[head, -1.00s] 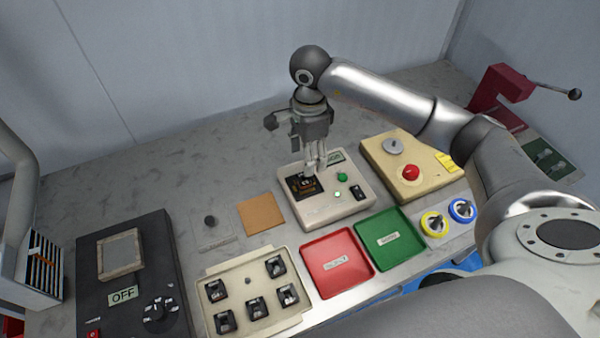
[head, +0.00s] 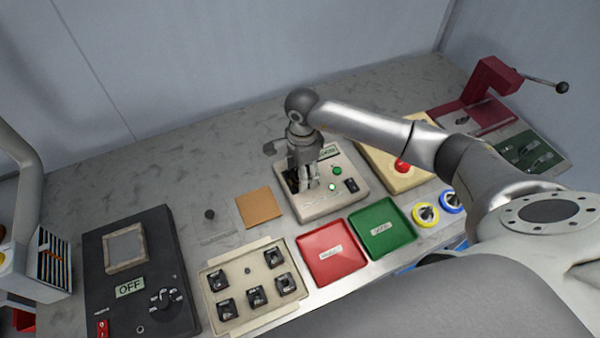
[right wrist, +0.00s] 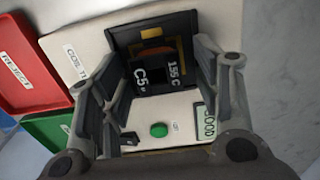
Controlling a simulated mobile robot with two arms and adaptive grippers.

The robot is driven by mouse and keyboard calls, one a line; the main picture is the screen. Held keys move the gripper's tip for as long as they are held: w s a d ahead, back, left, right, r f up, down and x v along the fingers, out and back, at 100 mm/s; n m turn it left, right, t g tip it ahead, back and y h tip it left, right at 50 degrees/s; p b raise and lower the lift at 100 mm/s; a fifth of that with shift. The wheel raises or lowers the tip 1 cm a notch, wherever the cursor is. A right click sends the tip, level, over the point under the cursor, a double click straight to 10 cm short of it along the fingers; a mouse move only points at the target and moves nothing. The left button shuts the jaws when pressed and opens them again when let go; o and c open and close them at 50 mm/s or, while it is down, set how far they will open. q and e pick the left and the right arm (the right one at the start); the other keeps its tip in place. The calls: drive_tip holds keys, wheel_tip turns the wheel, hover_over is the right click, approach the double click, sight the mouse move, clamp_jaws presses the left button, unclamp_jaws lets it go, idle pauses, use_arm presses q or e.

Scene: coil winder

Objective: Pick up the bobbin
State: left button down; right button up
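A small bobbin with a copper-coloured winding (right wrist: 153,60) sits in the black socket of the beige tester (right wrist: 180,107), between labels reading C5 and 155 C. In the head view the bobbin is hidden behind my right gripper (head: 305,185), which points down over the tester (head: 345,202). In the right wrist view the right gripper (right wrist: 158,65) is open, with one finger on each side of the socket. I see no finger closed on the bobbin. My left gripper is not in view.
Red (head: 333,276) and green (head: 364,250) trays lie in front of the tester. A beige tray (head: 236,273) holds several dark parts. A black OFF box (head: 127,292) stands at left. Behind the tester the bench (head: 130,178) is clear. The tester display (right wrist: 206,124) reads GOOD.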

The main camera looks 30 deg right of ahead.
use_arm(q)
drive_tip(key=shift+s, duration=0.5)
use_arm(e)
drive_tip(key=c, duration=1)
drive_tip(key=shift+r, duration=0.15)
